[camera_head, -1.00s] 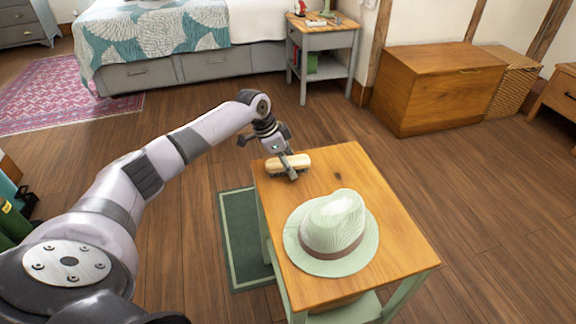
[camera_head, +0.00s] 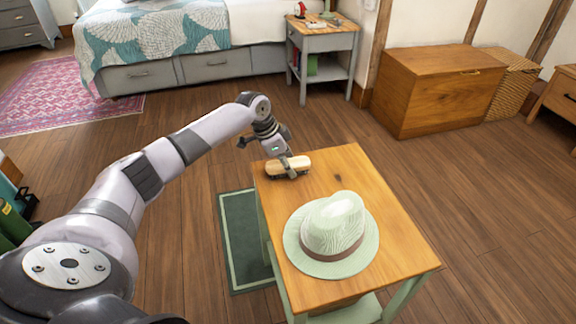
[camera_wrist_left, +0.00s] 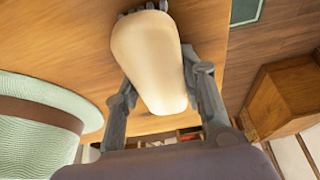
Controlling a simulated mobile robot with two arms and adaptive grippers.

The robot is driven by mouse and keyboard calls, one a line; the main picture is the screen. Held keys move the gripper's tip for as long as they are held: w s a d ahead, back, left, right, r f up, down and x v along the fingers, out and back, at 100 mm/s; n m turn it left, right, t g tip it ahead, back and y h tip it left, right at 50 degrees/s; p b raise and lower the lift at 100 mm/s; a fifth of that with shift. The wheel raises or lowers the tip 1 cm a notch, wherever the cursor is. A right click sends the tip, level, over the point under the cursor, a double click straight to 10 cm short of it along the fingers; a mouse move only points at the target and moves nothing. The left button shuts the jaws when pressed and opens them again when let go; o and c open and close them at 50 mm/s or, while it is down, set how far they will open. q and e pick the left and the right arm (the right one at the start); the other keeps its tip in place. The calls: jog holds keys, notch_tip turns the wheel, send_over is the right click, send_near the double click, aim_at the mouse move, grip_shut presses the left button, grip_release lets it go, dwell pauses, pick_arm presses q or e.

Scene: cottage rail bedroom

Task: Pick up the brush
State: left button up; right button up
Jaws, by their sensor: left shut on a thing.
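The brush (camera_head: 297,162) has a pale wooden back and dark bristles below. It lies at the far left corner of the small wooden table (camera_head: 345,170). My left gripper (camera_head: 290,170) reaches down over the brush and is shut on it. In the left wrist view the brush (camera_wrist_left: 150,62) sits between the two fingers of the left gripper (camera_wrist_left: 158,98). Whether the brush touches the table or is slightly above it, I cannot tell. My right gripper is not in view.
A pale green hat (camera_head: 333,232) with a brown band sits on the same table, nearer to me. A green-bordered mat (camera_head: 240,240) lies on the floor left of the table. A wooden chest (camera_head: 435,90) and grey nightstand (camera_head: 322,45) stand behind. The table's right side is clear.

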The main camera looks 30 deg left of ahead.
pick_arm(q)
jog(key=shift+r+b, duration=0.15)
jog(key=shift+b, duration=0.35)
jog(key=shift+r+p, duration=0.3)
jog(key=shift+r, duration=0.55)
notch_tip(320, 180, up, 18)
jog(key=p, duration=0.3)
jog(key=shift+r, duration=0.25)
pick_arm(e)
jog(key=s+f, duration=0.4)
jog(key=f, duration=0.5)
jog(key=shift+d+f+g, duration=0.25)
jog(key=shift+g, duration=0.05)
pick_arm(q)
jog(key=o, duration=0.6)
jog(key=c, duration=0.4)
